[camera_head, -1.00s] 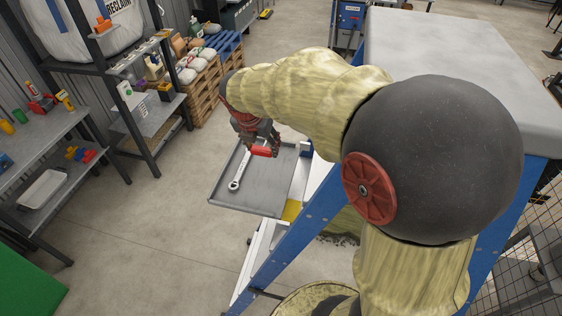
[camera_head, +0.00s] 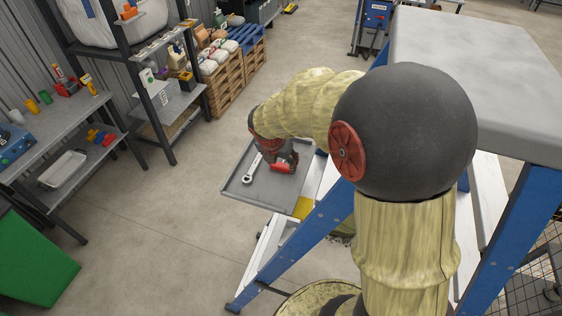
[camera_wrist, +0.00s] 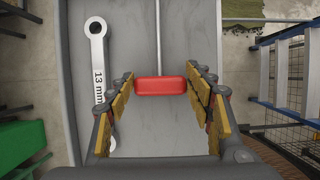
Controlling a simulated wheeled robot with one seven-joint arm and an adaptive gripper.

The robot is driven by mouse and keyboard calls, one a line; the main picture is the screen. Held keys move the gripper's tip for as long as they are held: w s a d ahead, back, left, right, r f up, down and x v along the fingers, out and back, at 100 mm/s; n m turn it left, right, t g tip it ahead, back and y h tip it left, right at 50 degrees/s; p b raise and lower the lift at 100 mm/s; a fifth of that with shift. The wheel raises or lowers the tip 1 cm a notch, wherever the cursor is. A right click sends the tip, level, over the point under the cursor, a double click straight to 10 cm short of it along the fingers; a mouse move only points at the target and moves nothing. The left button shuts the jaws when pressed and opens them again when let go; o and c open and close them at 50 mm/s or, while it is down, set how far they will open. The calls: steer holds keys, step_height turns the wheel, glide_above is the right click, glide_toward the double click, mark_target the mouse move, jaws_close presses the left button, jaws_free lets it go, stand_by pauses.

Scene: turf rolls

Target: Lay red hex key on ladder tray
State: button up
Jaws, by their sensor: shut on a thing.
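The red hex key has a red handle (camera_wrist: 160,86) and a thin metal shaft running away from it in the wrist view. In the head view its red handle (camera_head: 282,168) shows over the tray. My gripper (camera_wrist: 161,82) is shut on the handle, one fingertip at each end. The grey ladder tray (camera_head: 270,198) has a low rim and hangs at the side of the blue ladder; its floor (camera_wrist: 190,130) lies beneath the key. I cannot tell whether the key touches the tray.
A 13 mm wrench (camera_head: 252,169) lies on the tray's left part, also in the wrist view (camera_wrist: 97,70). The blue ladder (camera_head: 290,248) with a grey top (camera_head: 480,70) stands at right. Shelves (camera_head: 165,100) and a bench (camera_head: 70,120) stand at left. The tray's front part is clear.

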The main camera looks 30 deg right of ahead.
steer(key=shift+s, duration=0.1)
steer(key=shift+f, duration=0.1)
steer(key=o, duration=1.3)
steer(key=shift+c, duration=0.2)
steer(key=shift+r, duration=0.45)
steer(key=v, duration=1)
steer(key=s+a+r+m+t+y, duration=0.1)
steer(key=s+a+r+m, duration=0.2)
steer(key=s+a+m, duration=0.3)
steer(key=s+a+r+m+t+y, duration=0.1)
steer(key=s+a+m, duration=0.5)
steer(key=s+m, duration=0.6)
step_height(320, 180, up, 2)
steer(key=m+y, duration=0.1)
steer(key=m, duration=0.6)
steer(key=shift+s+a+r+m+t, duration=0.15)
steer(key=shift+s+a+m+t, duration=0.15)
steer(key=shift+t, duration=0.1)
